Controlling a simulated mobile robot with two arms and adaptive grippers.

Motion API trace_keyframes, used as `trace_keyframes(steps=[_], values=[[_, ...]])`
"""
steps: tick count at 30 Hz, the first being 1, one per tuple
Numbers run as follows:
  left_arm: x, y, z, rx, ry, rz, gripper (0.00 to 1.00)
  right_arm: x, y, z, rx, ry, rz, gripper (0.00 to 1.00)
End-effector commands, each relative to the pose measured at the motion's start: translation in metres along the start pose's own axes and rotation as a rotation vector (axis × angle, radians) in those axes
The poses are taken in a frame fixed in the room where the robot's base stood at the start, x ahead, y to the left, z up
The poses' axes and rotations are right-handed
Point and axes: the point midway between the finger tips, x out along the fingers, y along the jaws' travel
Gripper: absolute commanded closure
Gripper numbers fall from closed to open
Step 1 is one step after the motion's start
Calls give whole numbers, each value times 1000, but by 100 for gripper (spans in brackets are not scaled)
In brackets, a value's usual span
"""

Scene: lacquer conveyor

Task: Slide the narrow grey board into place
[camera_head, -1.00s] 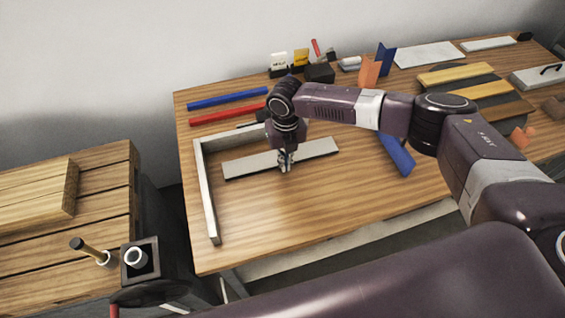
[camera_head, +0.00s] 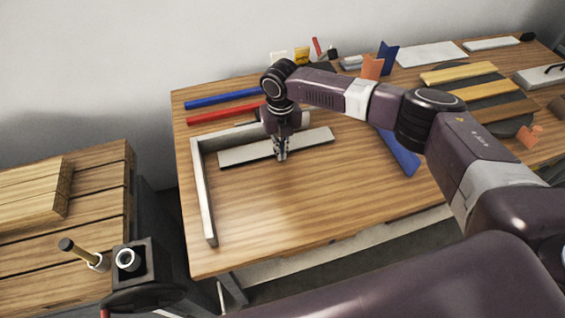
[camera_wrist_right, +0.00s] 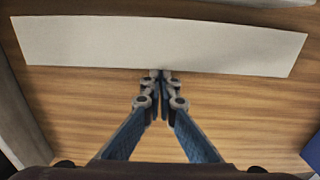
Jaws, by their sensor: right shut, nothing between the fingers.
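The narrow grey board (camera_head: 235,155) lies flat on the wooden table, inside the corner of a pale L-shaped frame (camera_head: 203,190). Its left end is near the frame's left bar, and its long side runs roughly along the back bar with a gap of wood between. My right gripper (camera_head: 281,158) is shut and empty, pointing down at the board's near long edge. In the right wrist view the closed fingertips (camera_wrist_right: 160,75) meet or nearly meet the edge of the board (camera_wrist_right: 160,45); I cannot tell whether they touch. My left gripper is not seen.
Blue (camera_head: 222,98) and red (camera_head: 222,112) bars lie behind the frame. A blue piece (camera_head: 400,152) lies right of the board. Small tools and holders stand along the back. The table's front middle (camera_head: 300,205) is clear. A slatted bench (camera_head: 95,210) stands at left.

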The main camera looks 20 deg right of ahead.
Motion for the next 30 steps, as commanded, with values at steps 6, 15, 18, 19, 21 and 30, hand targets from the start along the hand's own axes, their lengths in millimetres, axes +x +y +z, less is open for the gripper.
trace_keyframes(steps=[6,15,18,19,21,30], values=[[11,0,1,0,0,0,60,2,1,9,-1,-1,2,100],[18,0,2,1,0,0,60,0,1,18,-2,-2,0,100],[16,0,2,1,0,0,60,-1,0,17,-2,-1,0,100],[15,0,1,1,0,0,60,-1,0,16,-1,0,0,100],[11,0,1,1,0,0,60,-2,0,13,-1,1,0,100],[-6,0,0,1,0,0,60,-2,0,-1,-2,1,1,100]])
